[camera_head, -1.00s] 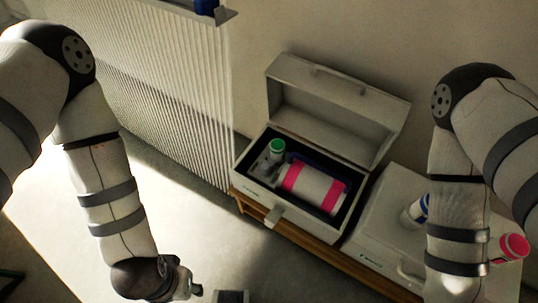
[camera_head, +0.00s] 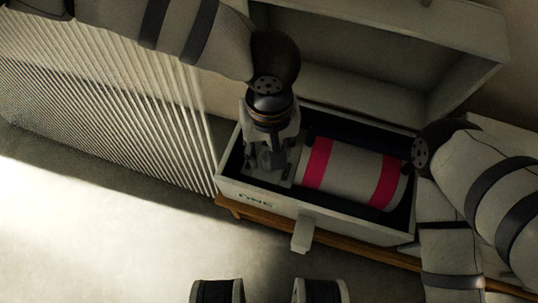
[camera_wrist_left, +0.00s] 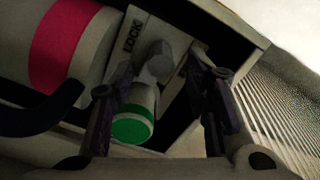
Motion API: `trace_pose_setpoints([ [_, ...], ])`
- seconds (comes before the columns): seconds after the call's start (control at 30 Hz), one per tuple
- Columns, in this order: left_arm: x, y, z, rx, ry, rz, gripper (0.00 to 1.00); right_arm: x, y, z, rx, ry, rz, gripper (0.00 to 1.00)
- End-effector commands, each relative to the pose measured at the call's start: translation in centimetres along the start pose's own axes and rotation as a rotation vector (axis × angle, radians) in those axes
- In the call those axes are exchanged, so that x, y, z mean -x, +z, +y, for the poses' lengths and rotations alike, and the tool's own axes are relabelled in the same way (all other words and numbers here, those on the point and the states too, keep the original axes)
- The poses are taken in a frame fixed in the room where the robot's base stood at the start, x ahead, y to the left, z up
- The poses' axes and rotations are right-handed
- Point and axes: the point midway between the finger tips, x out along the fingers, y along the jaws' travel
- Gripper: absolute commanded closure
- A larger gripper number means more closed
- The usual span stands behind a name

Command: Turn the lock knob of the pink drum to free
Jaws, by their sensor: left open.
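The drum (camera_head: 340,175), white with two pink bands, lies in an open grey box (camera_head: 310,213). In the left wrist view, part of the drum (camera_wrist_left: 95,60) shows at upper left. A grey knob (camera_wrist_left: 160,62) sits on a pale plate (camera_wrist_left: 135,28) marked LOCK, beside the drum's end. A white cylinder with a green top (camera_wrist_left: 133,128) is just below the knob in that view. My left gripper (camera_head: 268,163) is over the box's left end, pointing down. In the wrist view its open fingers (camera_wrist_left: 165,90) are on either side of the knob area; contact cannot be told. My right gripper is out of view.
The box's raised lid (camera_head: 370,60) stands behind the drum. A latch tab (camera_head: 302,235) hangs at the box front. The box rests on a wooden bench (camera_head: 240,212). A ribbed radiator (camera_head: 100,100) is at left. My right forearm is close to the box's right end.

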Motion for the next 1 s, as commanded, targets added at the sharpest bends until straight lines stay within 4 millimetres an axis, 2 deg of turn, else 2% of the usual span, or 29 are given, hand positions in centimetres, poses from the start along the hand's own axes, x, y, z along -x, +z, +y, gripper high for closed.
trace_pose_setpoints([
  [0.03,-1.6,0.1,0.0,0.001,-0.001,-0.005,0.57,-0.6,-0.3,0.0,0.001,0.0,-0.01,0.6],
  [0.2,-3.7,0.0,0.0,0.001,0.0,-0.002,0.57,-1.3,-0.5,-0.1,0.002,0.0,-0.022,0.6],
  [0.5,-4.0,0.0,0.0,0.001,0.0,0.001,0.57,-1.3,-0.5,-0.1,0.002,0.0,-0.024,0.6],
  [0.53,-4.0,0.0,0.0,0.001,0.0,0.001,0.59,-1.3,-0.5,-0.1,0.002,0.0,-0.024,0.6],
  [0.7,-4.0,0.0,-0.1,0.001,-0.001,0.001,0.98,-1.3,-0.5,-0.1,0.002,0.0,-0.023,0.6],
  [1.0,-4.1,0.0,-0.1,0.006,-0.002,0.0,1.0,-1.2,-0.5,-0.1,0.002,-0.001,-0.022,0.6],
])
